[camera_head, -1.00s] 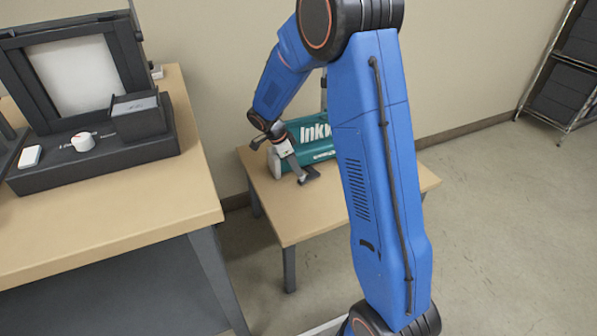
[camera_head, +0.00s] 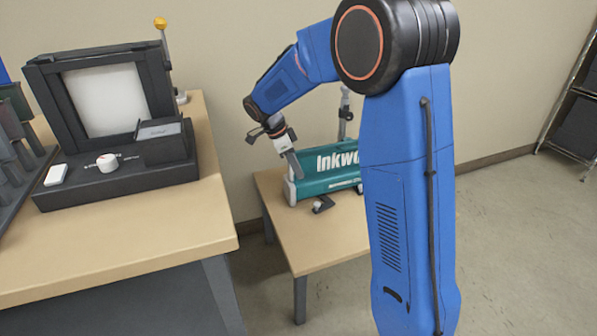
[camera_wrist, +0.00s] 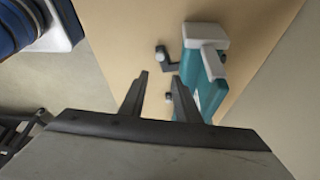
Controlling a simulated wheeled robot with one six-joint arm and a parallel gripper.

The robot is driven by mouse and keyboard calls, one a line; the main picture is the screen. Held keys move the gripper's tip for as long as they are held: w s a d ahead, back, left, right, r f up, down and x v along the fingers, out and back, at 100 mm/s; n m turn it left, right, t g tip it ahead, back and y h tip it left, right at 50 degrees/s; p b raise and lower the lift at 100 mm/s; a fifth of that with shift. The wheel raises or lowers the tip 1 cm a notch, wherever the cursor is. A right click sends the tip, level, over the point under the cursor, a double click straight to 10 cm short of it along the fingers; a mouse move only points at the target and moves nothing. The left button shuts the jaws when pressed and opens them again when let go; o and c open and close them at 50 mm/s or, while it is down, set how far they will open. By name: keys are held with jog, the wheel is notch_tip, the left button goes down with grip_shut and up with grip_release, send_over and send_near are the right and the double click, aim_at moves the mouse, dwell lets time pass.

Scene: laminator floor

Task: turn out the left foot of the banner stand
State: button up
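The banner stand (camera_head: 318,178) is a long teal case with white lettering, lying on a low wooden table. My arm hides its right part in the head view. In the wrist view the teal case (camera_wrist: 212,88) has a pale end cap (camera_wrist: 205,36). The left foot (camera_head: 322,205), a short dark piece with a pale knob, sticks out from the case's front side. It also shows in the wrist view (camera_wrist: 169,63), angled away from the case. My gripper (camera_wrist: 161,76) is open and empty, its fingers apart. In the head view my gripper (camera_head: 293,162) is above the case's left end.
The low table (camera_head: 300,245) has bare room in front of the case. A taller bench (camera_head: 130,238) with a black laminator-like machine (camera_head: 110,170) stands at left. A wire shelf (camera_head: 577,110) stands far right. A small dark part (camera_wrist: 169,96) shows beside the case.

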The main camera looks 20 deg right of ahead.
jog(key=shift+d+f, duration=0.1)
jog(key=shift+d, duration=0.05)
jog(key=c, duration=0.5)
jog(key=shift+m+y, duration=0.3)
jog(key=shift+m, duration=0.2)
jog(key=d+f, duration=0.1)
jog(key=d, duration=0.2)
jog(key=s+d+f, duration=0.1)
jog(key=d+f, duration=0.1)
jog(key=d, duration=0.1)
jog(key=d+f, duration=0.2)
jog(key=d, duration=0.1)
jog(key=shift+s+d+f, duration=0.2)
jog(key=shift+d, duration=0.1)
grip_shut()
send_over(321, 209)
jog(key=d, duration=0.4)
jog(key=f, duration=0.9)
jog(key=shift+s+f, duration=0.1)
jog(key=shift+s, duration=0.3)
jog(key=shift+w+a+f, duration=0.1)
jog(key=shift+w+a, duration=0.05)
jog(key=shift+a, duration=0.45)
jog(key=shift+w+a+f, duration=0.1)
jog(key=shift+a, duration=0.45)
jog(key=shift+w+a+f, duration=0.15)
jog(key=shift+a+f, duration=0.05)
jog(key=shift+a, duration=0.55)
jog(key=shift+a, duration=0.15)
